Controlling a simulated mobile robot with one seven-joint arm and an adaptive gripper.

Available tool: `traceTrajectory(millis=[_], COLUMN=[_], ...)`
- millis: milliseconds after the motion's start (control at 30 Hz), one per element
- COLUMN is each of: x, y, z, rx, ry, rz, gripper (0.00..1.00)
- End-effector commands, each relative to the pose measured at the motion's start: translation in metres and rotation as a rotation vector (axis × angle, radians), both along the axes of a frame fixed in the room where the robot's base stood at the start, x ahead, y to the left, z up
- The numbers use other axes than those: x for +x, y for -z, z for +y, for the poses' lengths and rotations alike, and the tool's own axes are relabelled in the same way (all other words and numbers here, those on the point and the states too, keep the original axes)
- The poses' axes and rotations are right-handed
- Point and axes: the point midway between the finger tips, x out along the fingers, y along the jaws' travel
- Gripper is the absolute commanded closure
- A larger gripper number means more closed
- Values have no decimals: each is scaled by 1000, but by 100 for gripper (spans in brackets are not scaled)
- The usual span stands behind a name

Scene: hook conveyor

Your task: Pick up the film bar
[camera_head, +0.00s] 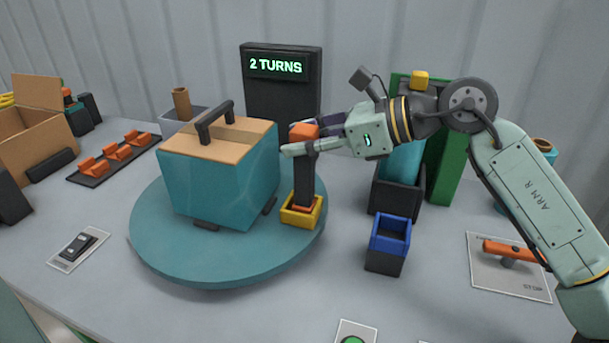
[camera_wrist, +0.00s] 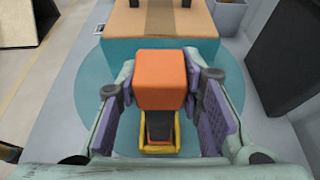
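The film bar (camera_head: 305,178) is a dark upright bar with an orange block on top. Its foot stands in a small yellow socket (camera_head: 301,214) at the right side of the teal turntable (camera_head: 190,265). My gripper (camera_head: 304,140) reaches in from the right at the height of the orange top. The yellow socket (camera_wrist: 158,149) also shows below the bar there.
A teal box (camera_head: 215,185) with a black handle stands on the turntable, left of the bar. A sign (camera_head: 280,85) reading "2 TURNS" stands behind. A blue-rimmed dark holder (camera_head: 387,257) and a dark bin (camera_head: 395,200) stand right of the turntable.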

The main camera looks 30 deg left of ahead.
Motion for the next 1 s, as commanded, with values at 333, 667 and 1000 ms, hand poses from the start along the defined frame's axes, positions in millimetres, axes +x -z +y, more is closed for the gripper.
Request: traceTrajectory(millis=[333, 667, 1000], x=[0, 0, 0], y=[0, 0, -1], z=[0, 0, 0], rx=[0, 0, 1], ry=[0, 0, 1], rz=[0, 0, 0], gripper=[92, 100, 100])
